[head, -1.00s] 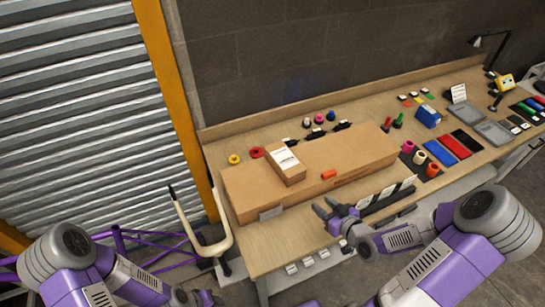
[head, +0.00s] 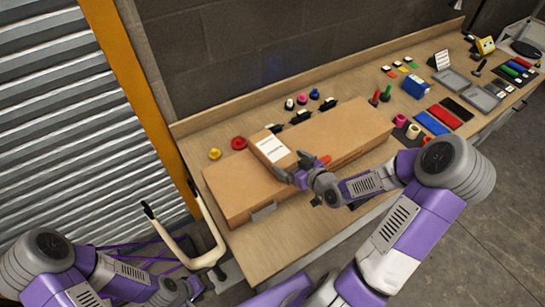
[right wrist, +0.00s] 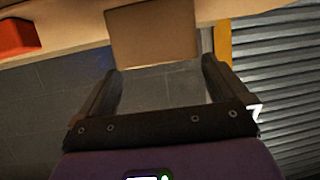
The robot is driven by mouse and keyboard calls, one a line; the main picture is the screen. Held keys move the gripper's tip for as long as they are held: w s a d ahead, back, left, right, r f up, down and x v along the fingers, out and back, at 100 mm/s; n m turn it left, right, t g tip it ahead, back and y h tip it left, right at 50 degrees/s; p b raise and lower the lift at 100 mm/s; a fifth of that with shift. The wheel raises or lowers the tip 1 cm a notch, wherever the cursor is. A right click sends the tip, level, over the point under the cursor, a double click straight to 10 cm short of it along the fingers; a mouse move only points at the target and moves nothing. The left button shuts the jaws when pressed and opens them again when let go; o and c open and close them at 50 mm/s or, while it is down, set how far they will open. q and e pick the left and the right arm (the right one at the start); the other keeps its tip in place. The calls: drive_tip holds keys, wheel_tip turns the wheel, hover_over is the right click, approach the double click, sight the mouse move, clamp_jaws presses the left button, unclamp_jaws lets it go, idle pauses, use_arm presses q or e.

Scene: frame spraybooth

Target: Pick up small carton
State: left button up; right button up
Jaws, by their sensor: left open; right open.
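The small carton (head: 268,148), a brown box with a white label, lies on top of a long cardboard box (head: 345,132) on the bench. My right gripper (head: 291,168) is open at the near right side of the small carton. In the right wrist view the carton (right wrist: 152,34) shows just beyond and between the open fingers (right wrist: 157,72); I cannot tell whether they touch it. My left gripper (head: 190,290) is low at the bottom left, away from the bench, and only partly clear to see.
A red item (head: 325,160) lies on the long box beside my right gripper; it also shows in the right wrist view (right wrist: 18,38). Trays and tools fill the bench's far right. The bench's front left corner is clear.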

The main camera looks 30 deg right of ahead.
sight(282, 157)
drive_tip(key=shift+b+x, duration=0.35)
drive_tip(key=shift+x, duration=2.7)
drive_tip(key=shift+s, duration=0.1)
drive_tip(key=shift+c, duration=0.5)
drive_tip(key=c, duration=0.9)
